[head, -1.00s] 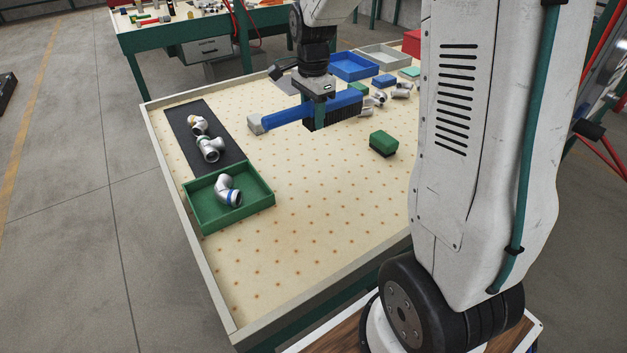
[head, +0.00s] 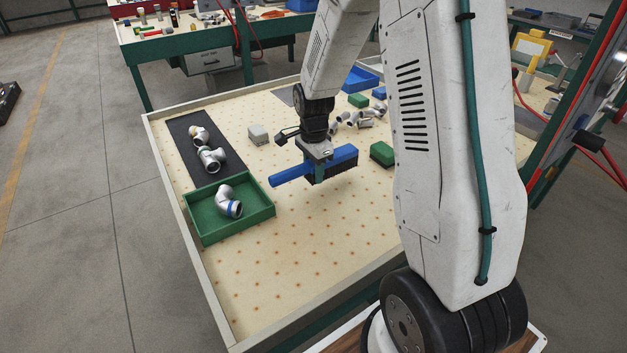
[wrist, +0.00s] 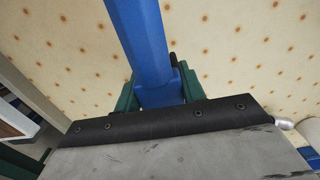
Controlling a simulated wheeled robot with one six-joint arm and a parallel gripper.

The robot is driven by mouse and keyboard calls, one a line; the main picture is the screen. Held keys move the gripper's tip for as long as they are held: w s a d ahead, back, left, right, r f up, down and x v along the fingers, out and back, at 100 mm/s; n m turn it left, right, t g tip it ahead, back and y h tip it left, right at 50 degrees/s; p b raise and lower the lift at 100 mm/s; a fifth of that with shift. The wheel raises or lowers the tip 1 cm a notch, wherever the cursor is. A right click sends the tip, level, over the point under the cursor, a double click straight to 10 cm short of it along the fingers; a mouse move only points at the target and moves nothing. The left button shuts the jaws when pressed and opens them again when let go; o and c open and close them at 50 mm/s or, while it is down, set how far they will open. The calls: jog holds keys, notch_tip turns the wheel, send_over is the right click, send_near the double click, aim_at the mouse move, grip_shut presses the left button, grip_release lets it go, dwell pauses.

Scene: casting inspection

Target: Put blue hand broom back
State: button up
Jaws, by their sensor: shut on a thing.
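The blue hand broom (head: 341,156) has a blue handle that points left and dark bristles underneath. My gripper (head: 318,172) is shut on it around the middle, and holds it over the middle of the dotted table. In the wrist view the blue handle (wrist: 140,40) runs up and away from between the green fingers (wrist: 160,92). The bristles are hidden in the wrist view. The broom looks raised off the tabletop, but the exact height is hard to tell.
A green tray (head: 199,226) holding a pipe elbow and a dark mat (head: 187,134) with pipe fittings lie left. A pale block (head: 258,134) and green block (head: 382,154) flank the broom. Fittings and a blue tray (head: 362,78) are behind. The table's front is clear.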

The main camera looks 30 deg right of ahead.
aim_at(313, 182)
jog(key=shift+f, duration=1.95)
jog(key=shift+f, duration=0.1)
jog(key=shift+f, duration=0.35)
jog(key=o, duration=1.2)
